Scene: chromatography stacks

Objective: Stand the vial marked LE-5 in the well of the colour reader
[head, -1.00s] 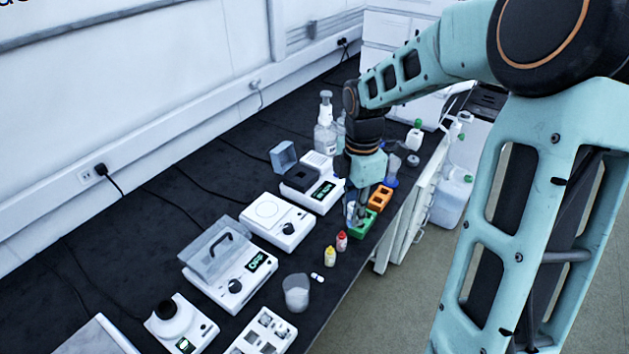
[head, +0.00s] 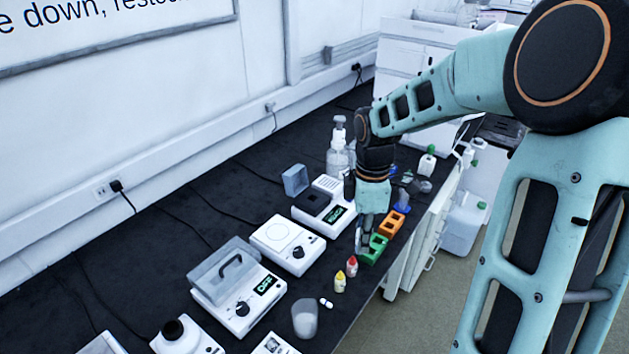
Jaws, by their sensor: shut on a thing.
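My gripper (head: 363,242) points down at the left side of the green rack (head: 376,246). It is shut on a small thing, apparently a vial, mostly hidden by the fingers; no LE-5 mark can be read. The white device with a raised grey lid and a dark top (head: 311,202) looks like the colour reader. It stands to the left of and behind my gripper, with a lit green display. Its well cannot be made out at this size.
An orange rack (head: 392,222) stands behind the green one. Yellow (head: 340,283) and red-capped (head: 352,266) bottles stand in front. White devices (head: 272,235) line the bench to the left. The bench's right edge is close to the racks.

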